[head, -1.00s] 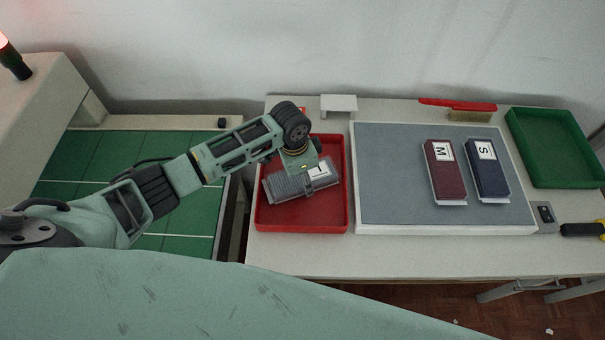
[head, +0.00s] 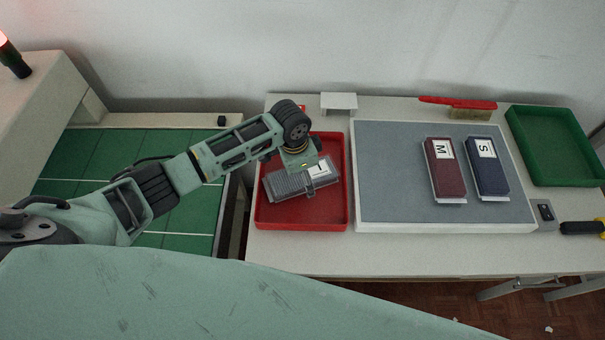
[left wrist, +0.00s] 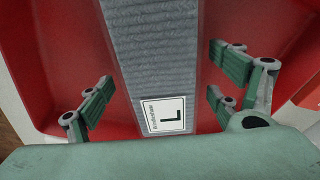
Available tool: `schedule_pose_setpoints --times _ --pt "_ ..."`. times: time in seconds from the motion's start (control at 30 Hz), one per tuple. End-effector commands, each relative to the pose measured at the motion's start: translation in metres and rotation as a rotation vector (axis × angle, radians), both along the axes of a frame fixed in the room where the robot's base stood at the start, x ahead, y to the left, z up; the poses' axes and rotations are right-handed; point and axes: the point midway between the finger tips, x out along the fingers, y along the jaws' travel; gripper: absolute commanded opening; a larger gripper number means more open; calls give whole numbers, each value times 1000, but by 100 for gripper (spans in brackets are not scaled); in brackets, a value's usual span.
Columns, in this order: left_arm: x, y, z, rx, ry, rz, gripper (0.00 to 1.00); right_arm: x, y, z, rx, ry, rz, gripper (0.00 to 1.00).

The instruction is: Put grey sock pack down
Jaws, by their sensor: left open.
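The grey sock pack (head: 288,184), with a white label marked L, lies in the red tray (head: 297,220). The left wrist view shows its ribbed grey top (left wrist: 153,45) and the tray's red floor on both sides. My left gripper (head: 311,182) is over the label end of the pack. In the left wrist view its two fingers (left wrist: 160,88) stand apart on either side of the pack, with a gap on each side. My right gripper is not in view.
A grey mat (head: 390,195) right of the tray holds a maroon pack marked M (head: 444,168) and a navy pack marked S (head: 487,167). A green tray (head: 555,178) stands at the far right. A red-handled brush (head: 458,104) lies at the back.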

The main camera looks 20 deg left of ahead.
Motion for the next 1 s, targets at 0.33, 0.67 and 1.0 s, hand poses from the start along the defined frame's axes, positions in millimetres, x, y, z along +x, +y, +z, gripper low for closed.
schedule_pose_setpoints --times 0.33,0.67,1.0 --pt "-3 6 63 -1 -6 -2 85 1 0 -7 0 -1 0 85" --pt "-7 10 114 -1 -3 0 85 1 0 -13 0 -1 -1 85" --pt "-8 11 120 -1 -1 0 85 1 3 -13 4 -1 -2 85"
